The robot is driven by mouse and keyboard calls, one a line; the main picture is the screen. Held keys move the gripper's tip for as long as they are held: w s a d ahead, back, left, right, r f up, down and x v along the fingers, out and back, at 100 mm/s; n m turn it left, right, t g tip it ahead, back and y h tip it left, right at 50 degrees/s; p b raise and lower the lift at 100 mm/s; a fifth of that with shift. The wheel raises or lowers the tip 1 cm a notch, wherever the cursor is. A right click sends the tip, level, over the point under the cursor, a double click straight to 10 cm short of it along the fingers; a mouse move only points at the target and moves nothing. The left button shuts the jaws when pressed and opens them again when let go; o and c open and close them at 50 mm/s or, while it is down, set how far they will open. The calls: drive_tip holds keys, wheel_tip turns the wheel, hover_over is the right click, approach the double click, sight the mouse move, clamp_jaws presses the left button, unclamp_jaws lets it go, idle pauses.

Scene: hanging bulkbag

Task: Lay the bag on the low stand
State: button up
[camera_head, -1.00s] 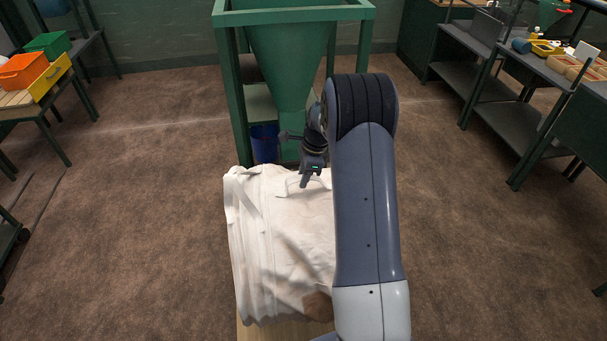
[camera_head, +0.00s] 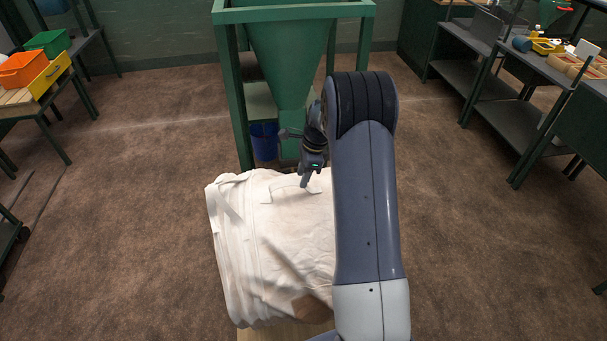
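The bag (camera_head: 270,235) is a large, creased white fabric bag with pale straps. It sits low in front of the green frame, above the low stand (camera_head: 275,332), whose pale wooden edge shows beneath it. The bag's right side is hidden behind my arm. My gripper (camera_head: 305,183) is at the bag's far upper edge, close to a raised strap loop. Its fingers are small and dark, so I cannot tell whether they are open, shut or holding the strap. A brown patch shows at the bag's near lower end.
A green hopper frame (camera_head: 227,95) stands just beyond the bag, with a blue bucket (camera_head: 264,142) under it. A table with orange and yellow bins (camera_head: 22,70) is at the left. Dark workbenches (camera_head: 520,120) line the right. The brown floor on both sides is clear.

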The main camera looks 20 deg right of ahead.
drive_tip(key=shift+o, duration=1.2)
drive_tip(key=shift+s+f, duration=0.15)
drive_tip(key=shift+f, duration=0.1)
drive_tip(key=b+v, duration=0.1)
drive_tip(key=v, duration=1)
drive_tip(key=shift+b, duration=0.35)
drive_tip(key=p+x, duration=0.2)
drive_tip(key=x, duration=0.8)
drive_tip(key=shift+a+f, duration=0.15)
drive_tip(key=shift+f, duration=0.15)
drive_tip(key=shift+r+p, duration=0.3)
drive_tip(key=shift+r, duration=0.25)
